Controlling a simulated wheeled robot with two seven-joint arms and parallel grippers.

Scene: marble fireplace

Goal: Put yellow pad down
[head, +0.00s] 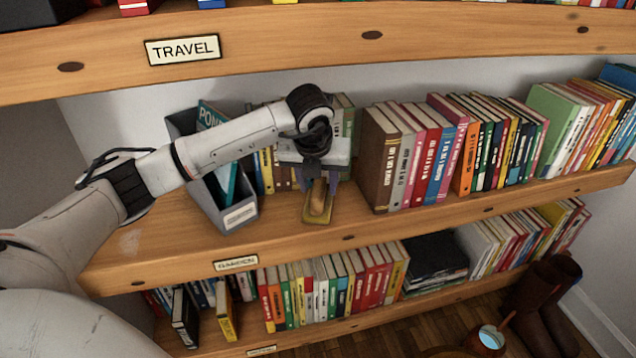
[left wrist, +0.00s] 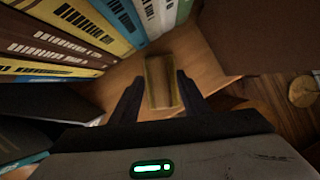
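The yellow pad (head: 317,217) is at the middle shelf near its front edge, with an orange-brown part on top. In the left wrist view the pad (left wrist: 161,84) shows as a dull yellow-brown block between the two dark fingers. My left gripper (head: 319,194) points down over the pad, one finger on each side. The fingertips are very close to its sides; I cannot tell whether they press on it. The pad looks low at the shelf board, but its underside is hidden. My right gripper is not in view.
A grey magazine file (head: 238,213) stands left of the gripper, under my left arm. Books (head: 379,165) stand close on the right, and more books are behind. The upper shelf (head: 290,48) is above the arm. Bare board shows around the pad.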

